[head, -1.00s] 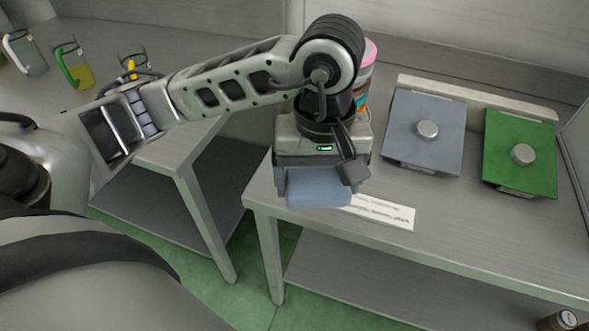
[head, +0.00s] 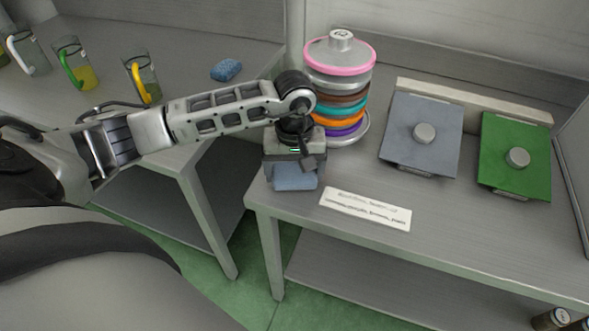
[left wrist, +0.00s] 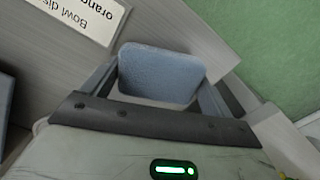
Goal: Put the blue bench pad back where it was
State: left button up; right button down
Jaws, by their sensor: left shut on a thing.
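The blue bench pad (head: 295,176) is a light blue block in my left gripper (head: 294,170), over the left front corner of the right bench. The left wrist view shows its flat, rounded blue face (left wrist: 160,76) between the two fingers of the left gripper (left wrist: 160,92), which is shut on it. I cannot tell whether the pad touches the bench top. The right bench (head: 440,225) has a bare grey top in front. A second blue block, speckled like a sponge (head: 226,70), lies on the left bench. My right gripper is not in view.
A stack of coloured discs on a spindle (head: 340,85) stands just behind my left gripper. A white label strip (head: 365,209) lies to its right. A grey knobbed plate (head: 421,155) and a green one (head: 516,178) stand farther right. Several handled jugs (head: 142,80) stand on the left bench.

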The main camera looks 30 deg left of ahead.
aim_at(295, 171)
pick_arm(q)
jog(key=shift+f, duration=0.4)
jog(key=shift+f+b, duration=0.25)
jog(key=shift+b, duration=0.05)
jog(key=o, duration=0.8)
jog(key=shift+r, duration=0.2)
jog(key=shift+r+p, duration=0.25)
jog(key=shift+p, duration=0.1)
notch_tip(295, 171, up, 12)
jog(key=b, duration=0.1)
jog(key=shift+f+b, duration=0.15)
jog(key=shift+b, duration=0.2)
